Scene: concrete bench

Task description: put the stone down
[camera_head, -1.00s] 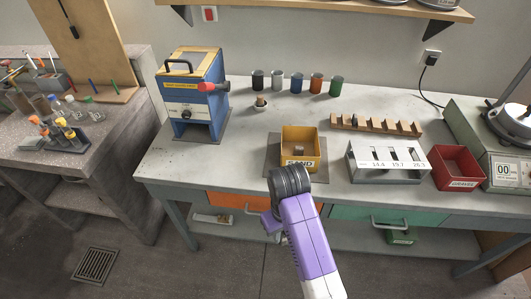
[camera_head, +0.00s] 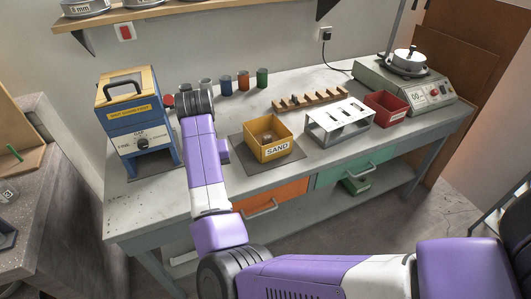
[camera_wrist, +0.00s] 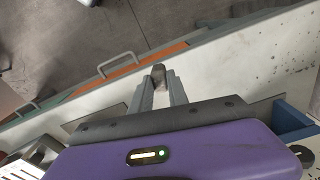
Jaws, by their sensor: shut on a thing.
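The stone (camera_wrist: 158,71) is a small brown-grey lump in the wrist view. My gripper (camera_wrist: 159,80) is shut on it, with the stone at the fingertips. Pale bench top lies to the right of it, and the bench's front edge with drawer handles shows to the left. The height above the bench is hard to tell. In the head view my own wrist hides the fingers and the stone. My wrist is over the bench (camera_head: 222,189), just right of the blue machine and left of the yellow SAND box (camera_head: 276,153).
The blue machine (camera_head: 142,147) stands close on the left. Several cups, including a blue one (camera_head: 226,84), line the back.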

